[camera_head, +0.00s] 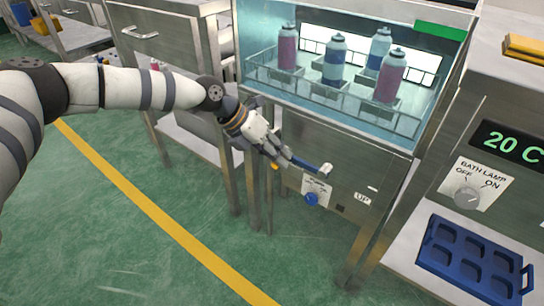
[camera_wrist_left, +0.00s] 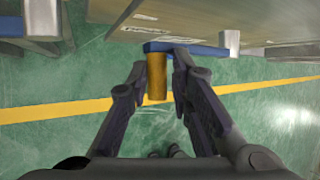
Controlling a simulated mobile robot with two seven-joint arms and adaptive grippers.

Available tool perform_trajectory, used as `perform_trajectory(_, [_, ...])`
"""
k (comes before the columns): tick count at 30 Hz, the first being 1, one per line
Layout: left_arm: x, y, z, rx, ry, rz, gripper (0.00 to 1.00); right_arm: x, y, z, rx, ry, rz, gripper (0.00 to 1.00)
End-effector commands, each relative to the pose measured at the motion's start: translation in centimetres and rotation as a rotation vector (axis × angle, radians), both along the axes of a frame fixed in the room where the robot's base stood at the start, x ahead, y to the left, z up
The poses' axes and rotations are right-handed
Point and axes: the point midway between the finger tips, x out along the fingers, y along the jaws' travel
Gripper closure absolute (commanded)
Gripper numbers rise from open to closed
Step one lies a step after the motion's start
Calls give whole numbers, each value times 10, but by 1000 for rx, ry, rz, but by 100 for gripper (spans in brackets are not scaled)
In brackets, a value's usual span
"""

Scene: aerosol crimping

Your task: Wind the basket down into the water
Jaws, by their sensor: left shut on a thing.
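My left gripper (camera_head: 277,158) is at the front of the bath cabinet, shut on the yellow grip (camera_wrist_left: 156,76) of a crank. The grip stands between both fingers in the left wrist view. The crank's blue arm (camera_wrist_left: 185,48) runs right from the grip; in the head view it ends near a metal hub (camera_head: 326,169). The wire basket (camera_head: 350,101) holds several upright pink or blue spray cans (camera_head: 391,76) inside the glass-walled tank (camera_head: 262,92). I cannot tell the water level against the cans. My right gripper is not in view.
Below the crank are a blue knob (camera_head: 311,199) and an "UP" label (camera_head: 362,198). To the right are a "20 C" display (camera_head: 510,143), a bath lamp switch (camera_head: 467,197) and a blue tray (camera_head: 428,262) with empty pockets. The green floor in front is clear.

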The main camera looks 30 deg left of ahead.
Motion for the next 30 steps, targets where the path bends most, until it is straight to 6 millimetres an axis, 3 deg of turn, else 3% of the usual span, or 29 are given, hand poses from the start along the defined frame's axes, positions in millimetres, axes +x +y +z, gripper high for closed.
perform_trajectory(1, [-12, -10, -22, 2, 44, -20, 100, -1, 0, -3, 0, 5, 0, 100])
perform_trajectory(15, [-11, -10, -22, 2, 42, -17, 100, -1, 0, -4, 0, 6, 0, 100])
perform_trajectory(16, [-11, -10, -22, 2, 42, -17, 76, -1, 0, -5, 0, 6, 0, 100])
perform_trajectory(18, [-12, -10, -22, 4, 42, -18, 65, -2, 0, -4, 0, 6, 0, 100])
perform_trajectory(30, [-9, -5, -18, 8, 32, -11, 65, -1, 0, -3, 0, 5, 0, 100])
